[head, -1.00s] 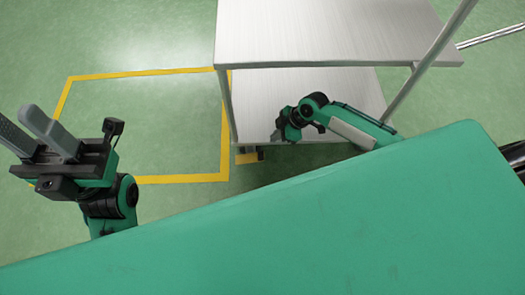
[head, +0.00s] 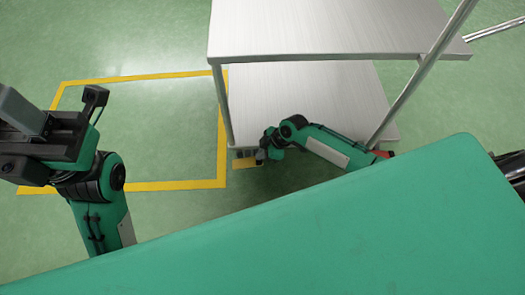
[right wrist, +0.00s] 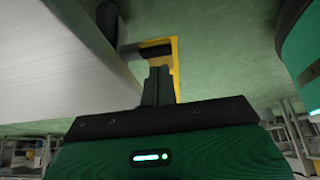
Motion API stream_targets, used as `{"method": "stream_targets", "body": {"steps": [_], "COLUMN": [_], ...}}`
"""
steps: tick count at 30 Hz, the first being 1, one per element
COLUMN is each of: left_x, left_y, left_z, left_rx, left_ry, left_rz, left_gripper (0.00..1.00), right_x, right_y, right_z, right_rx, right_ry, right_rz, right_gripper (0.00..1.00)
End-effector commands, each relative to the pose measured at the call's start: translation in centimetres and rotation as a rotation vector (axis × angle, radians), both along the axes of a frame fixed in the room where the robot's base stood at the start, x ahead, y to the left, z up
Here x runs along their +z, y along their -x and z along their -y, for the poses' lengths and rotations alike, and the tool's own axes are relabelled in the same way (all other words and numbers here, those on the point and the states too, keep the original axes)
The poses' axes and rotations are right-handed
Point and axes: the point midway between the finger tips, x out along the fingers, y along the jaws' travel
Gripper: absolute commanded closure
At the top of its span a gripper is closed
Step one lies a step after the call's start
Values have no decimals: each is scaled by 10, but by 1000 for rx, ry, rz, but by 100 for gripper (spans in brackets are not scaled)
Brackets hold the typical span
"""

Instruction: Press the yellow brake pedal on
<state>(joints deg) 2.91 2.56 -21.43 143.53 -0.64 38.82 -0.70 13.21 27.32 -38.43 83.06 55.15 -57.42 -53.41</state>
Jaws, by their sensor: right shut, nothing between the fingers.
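The yellow brake pedal (head: 245,162) sticks out at floor level by the lower left corner of the steel cart (head: 300,95). My right gripper (head: 260,156) is at the pedal's right end in the head view, shut and empty. In the right wrist view its fingertips (right wrist: 159,70) lie together in front of the yellow pedal (right wrist: 176,62) and a dark part beside it. I cannot tell whether they touch the pedal or how far it is tilted. My left gripper (head: 18,112) is at the left edge, partly cut off, far from the cart.
The cart's upper shelf (head: 330,30) and its posts (head: 425,75) stand close above and beside my right arm. A red part (head: 383,153) shows by the near post. A yellow floor marking (head: 150,186) outlines free green floor left of the cart.

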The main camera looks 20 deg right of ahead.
Motion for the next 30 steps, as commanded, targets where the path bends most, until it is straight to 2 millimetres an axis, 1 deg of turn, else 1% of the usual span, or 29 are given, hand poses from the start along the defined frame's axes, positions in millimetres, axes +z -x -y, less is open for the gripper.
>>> {"method": "stream_targets", "body": {"steps": [1, 4, 17, 21, 24, 30], "left_x": [-1, 1, 3, 6, 2, 1], "left_y": [0, 1, 1, 1, 1, 0], "left_z": [1, 3, 5, 4, 3, 2], "left_rx": [-4, -10, -15, -15, -9, -6], "left_ry": [0, -1, -3, -1, -1, -1], "left_rz": [7, 13, 16, 18, 11, 7], "left_gripper": [65, 65, 65, 65, 65, 65], "right_x": [-6, -11, -13, -20, -29, -29], "right_y": [0, 0, 1, 4, 6, 5], "right_z": [1, 2, 3, 11, 18, 18], "right_rx": [-1, -1, 0, -1, 0, 1], "right_ry": [0, -1, 0, 2, 1, -1], "right_rz": [0, 1, 0, -3, -3, -1], "right_gripper": [100, 100, 100, 100, 100, 100]}}
